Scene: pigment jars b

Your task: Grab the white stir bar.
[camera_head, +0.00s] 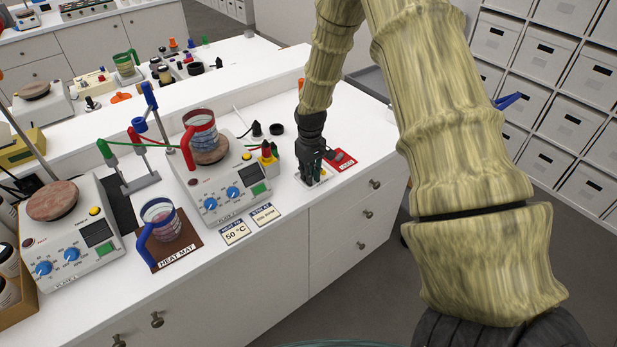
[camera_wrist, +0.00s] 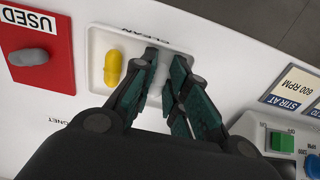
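My gripper (camera_wrist: 166,58) points down over a white tray (camera_wrist: 101,42) marked CLEAN. A yellow stir bar (camera_wrist: 112,68) lies in the tray, just left of the fingers. In the head view my gripper (camera_head: 311,172) is low over the bench's right end, hiding most of the tray.
A red mat (camera_wrist: 40,82) marked USED, with a grey stir bar (camera_wrist: 33,57) on it, lies left of the tray in the wrist view. A hot plate (camera_head: 215,178) with a red-handled beaker (camera_head: 201,138) and a blue-handled beaker (camera_head: 163,222) on a heat mat stand to the left.

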